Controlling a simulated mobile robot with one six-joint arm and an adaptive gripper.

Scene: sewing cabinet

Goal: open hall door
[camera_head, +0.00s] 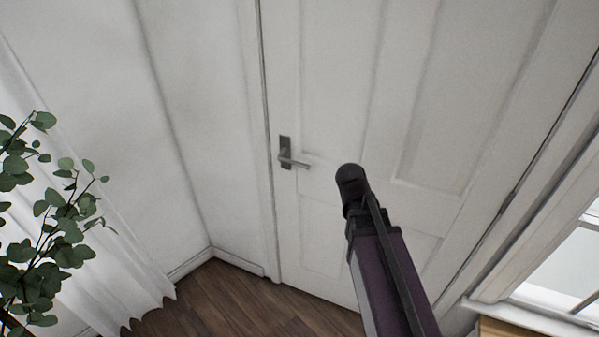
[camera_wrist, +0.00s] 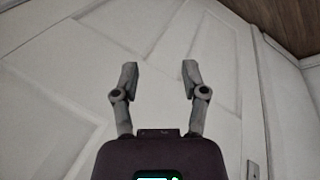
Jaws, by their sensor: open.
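The white panelled hall door (camera_head: 325,85) stands shut in its frame in the head view. Its dark metal lever handle (camera_head: 292,155) is near the door's left edge, with the lever pointing right. My gripper (camera_wrist: 158,80) shows in the wrist view with its two grey fingers spread apart and nothing between them. The door's panels (camera_wrist: 70,75) lie in front of the fingers, and no contact can be seen. A small grey plate sits low at the right of the wrist view; I cannot tell if it belongs to the handle. In the head view my arm is right of the handle and hides the gripper.
A leafy plant (camera_head: 60,215) and a white sheer curtain (camera_head: 100,275) stand at the left. Brown wooden floor (camera_head: 215,305) is clear in front of the door. A window (camera_head: 570,260) with a white frame is at the lower right.

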